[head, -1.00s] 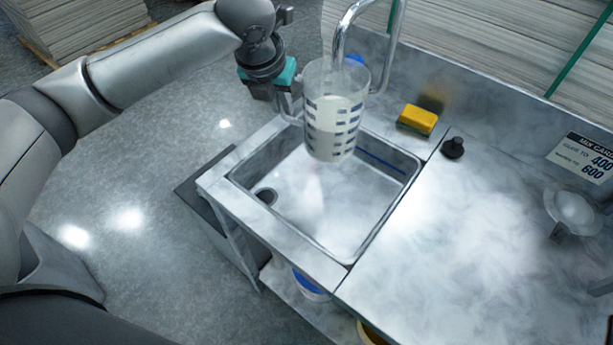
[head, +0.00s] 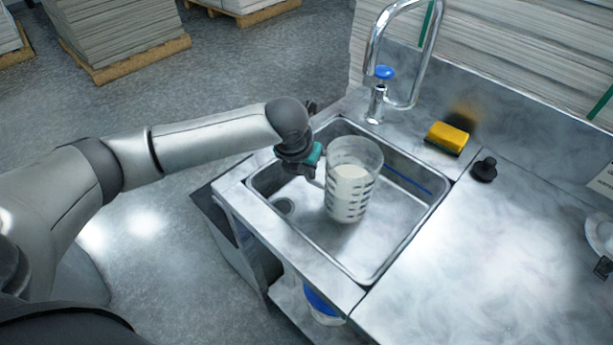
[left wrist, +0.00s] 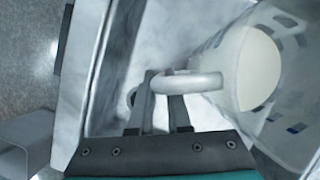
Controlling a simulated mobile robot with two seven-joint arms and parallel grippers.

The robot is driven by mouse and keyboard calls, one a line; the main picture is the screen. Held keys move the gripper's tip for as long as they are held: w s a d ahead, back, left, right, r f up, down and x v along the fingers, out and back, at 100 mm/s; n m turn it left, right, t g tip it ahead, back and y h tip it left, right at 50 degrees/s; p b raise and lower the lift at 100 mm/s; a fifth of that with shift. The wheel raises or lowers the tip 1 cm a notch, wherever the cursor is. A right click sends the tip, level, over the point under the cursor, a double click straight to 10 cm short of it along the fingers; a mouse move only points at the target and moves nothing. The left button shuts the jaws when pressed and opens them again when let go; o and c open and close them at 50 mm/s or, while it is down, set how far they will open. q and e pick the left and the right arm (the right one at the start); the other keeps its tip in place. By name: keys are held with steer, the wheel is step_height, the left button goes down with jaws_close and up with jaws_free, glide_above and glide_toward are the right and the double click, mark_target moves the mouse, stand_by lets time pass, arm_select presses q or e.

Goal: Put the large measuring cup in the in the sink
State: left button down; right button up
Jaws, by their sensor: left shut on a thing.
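The large measuring cup (head: 351,180) is clear with dark markings and holds a whitish content. It is upright inside the sink (head: 389,231) basin; I cannot tell whether it touches the bottom. My left gripper (head: 316,171) is at the cup's left side. In the left wrist view its two fingers (left wrist: 162,108) are shut on the handle of the cup (left wrist: 255,68). My right gripper is in neither view.
The tap (head: 376,102) with a blue knob rises behind the sink. A yellow sponge (head: 448,137) and a black knob-like piece (head: 484,169) are on the counter to the right. The counter (head: 460,260) nearer me is clear. A blue-and-white bucket (head: 322,303) is below.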

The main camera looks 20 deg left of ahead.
arm_select(q)
steer(key=shift+w+f, duration=0.1)
steer(key=shift+f, duration=0.6)
steer(key=c, duration=1.3)
jaws_free()
steer(key=shift+f, duration=0.15)
steer(key=o, duration=0.4)
steer(key=shift+o, duration=0.2)
steer(key=p+v, duration=0.3)
steer(key=v, duration=0.9)
